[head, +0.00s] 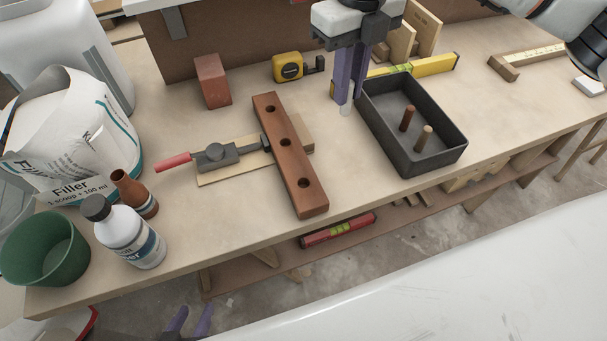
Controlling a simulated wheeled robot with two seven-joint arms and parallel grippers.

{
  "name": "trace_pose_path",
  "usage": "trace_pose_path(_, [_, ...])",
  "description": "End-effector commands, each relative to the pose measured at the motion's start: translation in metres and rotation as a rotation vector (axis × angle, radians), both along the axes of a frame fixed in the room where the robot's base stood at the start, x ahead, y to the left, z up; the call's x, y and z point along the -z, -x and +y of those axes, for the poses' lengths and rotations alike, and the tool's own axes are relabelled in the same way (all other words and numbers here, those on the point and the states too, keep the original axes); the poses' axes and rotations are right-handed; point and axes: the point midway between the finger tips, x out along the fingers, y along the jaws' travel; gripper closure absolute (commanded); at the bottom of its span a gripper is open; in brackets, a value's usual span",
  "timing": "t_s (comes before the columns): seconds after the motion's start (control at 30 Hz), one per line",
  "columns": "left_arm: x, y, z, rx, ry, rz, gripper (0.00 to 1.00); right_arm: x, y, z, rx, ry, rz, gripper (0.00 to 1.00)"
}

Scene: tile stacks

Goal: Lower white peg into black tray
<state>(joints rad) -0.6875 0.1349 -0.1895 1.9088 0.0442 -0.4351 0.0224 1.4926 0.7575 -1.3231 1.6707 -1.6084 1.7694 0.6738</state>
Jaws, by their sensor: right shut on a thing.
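My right gripper (348,98) points down with its purple fingers closed on a white peg (346,110). Only the peg's lower tip shows below the fingers; the rest is hidden. The peg is just left of the black tray (376,128), outside its left wall in the picture. I cannot tell its exact height. A dark brown peg (407,118) and a tan peg (423,138) stand in the tray. My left gripper (191,320) is at the bottom edge, below the bench front, with its fingers apart and nothing visible between them.
A brown block with three holes (291,155) lies left of the tray, beside a red-handled clamp (213,157). A yellow level (430,65) lies behind the tray. A tape measure (288,67) and reddish block (212,80) stand further back. Bottles and a green bucket (43,250) crowd the left.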

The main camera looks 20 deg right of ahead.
Motion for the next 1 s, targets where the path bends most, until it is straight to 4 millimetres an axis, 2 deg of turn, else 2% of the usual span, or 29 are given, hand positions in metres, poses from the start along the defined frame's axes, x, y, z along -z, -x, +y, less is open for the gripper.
trace_pose_path(0.23, [-0.005, 0.0, 0.0, 0.001, -0.001, 0.001, 0.64, -0.009, -0.025, -0.044, 0.006, -0.001, -0.001, 1.0])
trace_pose_path(0.43, [-0.01, 0.0, 0.0, 0.001, -0.001, 0.002, 0.64, -0.008, -0.044, -0.079, 0.006, 0.0, 0.001, 1.0])
trace_pose_path(0.8, [-0.022, 0.0, 0.0, 0.002, 0.0, 0.002, 0.64, 0.007, -0.079, -0.141, 0.005, 0.0, 0.001, 1.0])
trace_pose_path(1.0, [-0.026, 0.0, -0.001, 0.001, 0.0, 0.001, 0.64, 0.018, -0.094, -0.168, 0.002, 0.0, 0.002, 1.0])
